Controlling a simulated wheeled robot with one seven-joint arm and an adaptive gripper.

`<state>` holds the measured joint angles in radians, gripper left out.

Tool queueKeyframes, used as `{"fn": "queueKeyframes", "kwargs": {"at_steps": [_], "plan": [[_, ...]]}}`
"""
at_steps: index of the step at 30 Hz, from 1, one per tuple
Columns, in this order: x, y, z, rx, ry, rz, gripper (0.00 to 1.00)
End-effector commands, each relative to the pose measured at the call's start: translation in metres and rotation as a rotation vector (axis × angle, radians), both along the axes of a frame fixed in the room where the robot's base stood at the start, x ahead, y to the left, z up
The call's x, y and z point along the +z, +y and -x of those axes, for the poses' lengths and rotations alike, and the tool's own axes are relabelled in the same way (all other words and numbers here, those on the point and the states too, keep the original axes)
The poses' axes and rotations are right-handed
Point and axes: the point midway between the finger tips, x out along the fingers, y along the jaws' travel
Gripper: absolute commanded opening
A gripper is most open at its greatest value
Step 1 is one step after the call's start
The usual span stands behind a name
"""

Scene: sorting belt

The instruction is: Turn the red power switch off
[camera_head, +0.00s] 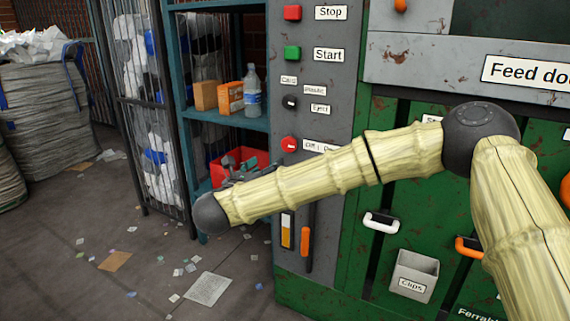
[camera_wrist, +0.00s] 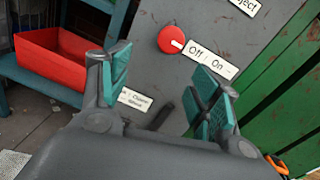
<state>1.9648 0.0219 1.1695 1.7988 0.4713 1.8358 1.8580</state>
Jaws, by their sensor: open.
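The red power switch (camera_head: 290,144) is a round red knob on the grey control panel, beside a white label that is partly hidden by my arm in the head view. In the wrist view the knob (camera_wrist: 171,38) sits just beyond the gap between my fingers, with a white mark at its right side. The label (camera_wrist: 211,62) to its right reads "Off" and "On". My gripper (camera_wrist: 173,76) is open and empty, with teal pads apart and the knob not touched. In the head view my gripper (camera_head: 238,165) shows left of the panel, partly behind my arm.
Above the switch are a red Stop button (camera_head: 292,13), a green Start button (camera_head: 292,53) and a small black selector (camera_head: 290,102). A blue shelf at left holds a red bin (camera_wrist: 55,62), boxes and a bottle (camera_head: 252,90). An orange-handled lever (camera_head: 306,248) is below.

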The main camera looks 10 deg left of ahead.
Motion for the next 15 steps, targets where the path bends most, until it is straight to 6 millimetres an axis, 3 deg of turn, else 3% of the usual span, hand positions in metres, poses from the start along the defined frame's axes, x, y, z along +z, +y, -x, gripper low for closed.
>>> {"fn": "queueKeyframes", "kwargs": {"at_steps": [6, 11, 15], "plan": [[0.022, -0.001, 0.0, -0.072, -0.056, -0.159, 0.63], [0.025, -0.004, -0.007, -0.079, -0.06, -0.173, 0.63], [0.025, -0.01, -0.024, -0.079, -0.06, -0.173, 0.63]]}}
